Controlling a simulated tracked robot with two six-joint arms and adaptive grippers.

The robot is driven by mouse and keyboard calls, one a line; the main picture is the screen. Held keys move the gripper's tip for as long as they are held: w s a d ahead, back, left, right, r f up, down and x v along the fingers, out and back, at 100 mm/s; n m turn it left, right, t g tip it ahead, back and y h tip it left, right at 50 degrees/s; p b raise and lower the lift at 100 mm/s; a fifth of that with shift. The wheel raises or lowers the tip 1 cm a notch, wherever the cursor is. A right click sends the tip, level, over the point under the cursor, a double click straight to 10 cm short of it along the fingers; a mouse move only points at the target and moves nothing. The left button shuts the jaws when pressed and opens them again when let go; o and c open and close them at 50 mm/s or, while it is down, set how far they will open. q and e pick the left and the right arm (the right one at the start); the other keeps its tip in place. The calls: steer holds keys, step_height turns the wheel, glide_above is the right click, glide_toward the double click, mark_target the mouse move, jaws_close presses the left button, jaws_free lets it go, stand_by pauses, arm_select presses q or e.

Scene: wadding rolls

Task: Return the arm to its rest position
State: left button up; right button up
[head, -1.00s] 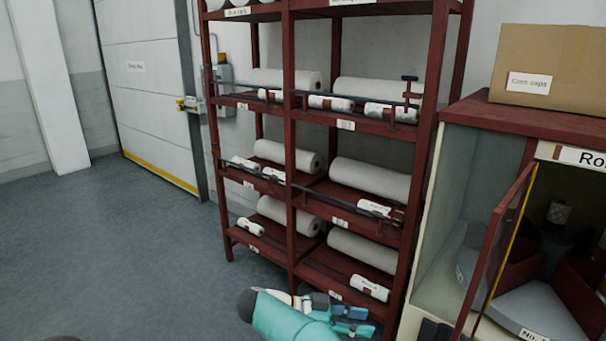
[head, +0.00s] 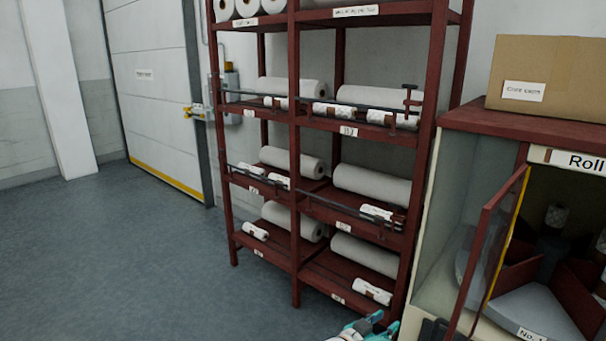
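My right gripper (head: 376,328) shows only in part at the bottom edge of the head view, in front of the foot of the red shelf rack (head: 296,190). Its teal and blue finger parts are cut off by the frame, so I cannot tell whether it is open or shut. No roll shows in it. My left gripper is out of view.
The rack holds large white rolls (head: 372,184) and small labelled rolls (head: 372,291) on several shelves. To the right stands a cabinet with its red-framed door (head: 493,250) ajar and a cardboard box (head: 546,75) on top. The floor (head: 150,270) at left is clear.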

steer(key=s+a+f+n+g+y, duration=0.1)
steer(key=s+a+f+n+y, duration=0.15)
steer(key=s+f+y, duration=0.5)
steer(key=s+a+f+n+g+y, duration=0.1)
steer(key=s+f+n+y, duration=0.35)
steer(key=f, duration=0.55)
steer(key=s+a+f+g+y, duration=0.1)
steer(key=s+g, duration=0.1)
steer(key=s, duration=0.6)
steer(key=s+a+f+g+y, duration=0.1)
steer(key=s+a+g, duration=0.1)
steer(key=s, duration=0.7)
steer(key=s+a+f+n+g+y, duration=0.1)
steer(key=s+g+y, duration=0.1)
steer(key=s, duration=0.6)
steer(key=shift+s+a+f+g, duration=0.2)
steer(key=shift+s+f+g, duration=0.1)
steer(key=shift+g, duration=0.5)
steer(key=shift+w, duration=0.1)
